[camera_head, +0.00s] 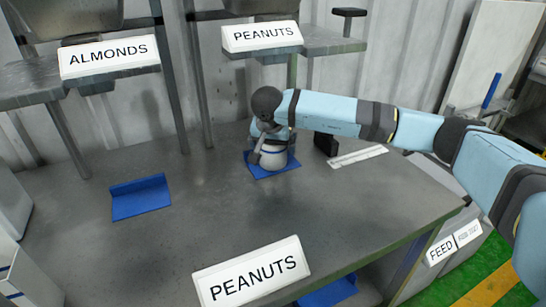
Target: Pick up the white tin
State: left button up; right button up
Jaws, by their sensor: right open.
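The white tin (274,161) stands on a blue mat (261,172) at the back of the grey table. My right arm reaches across from the right, and its right gripper (266,150) is down at the tin. The right gripper is open, with a grey finger in front of the tin's left side. The gripper and wrist hide the tin's upper part, and I cannot tell whether the fingers touch it. My left gripper is not in view.
An empty blue holder (140,197) lies at the left of the grey table (220,225). A dark block (326,144) and a white strip (358,156) are right of the tin. Stands labelled ALMONDS (109,56) and PEANUTS (262,36) rise behind. The table's middle is clear.

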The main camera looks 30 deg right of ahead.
jog(key=c, duration=1.1)
jog(key=shift+r, duration=0.15)
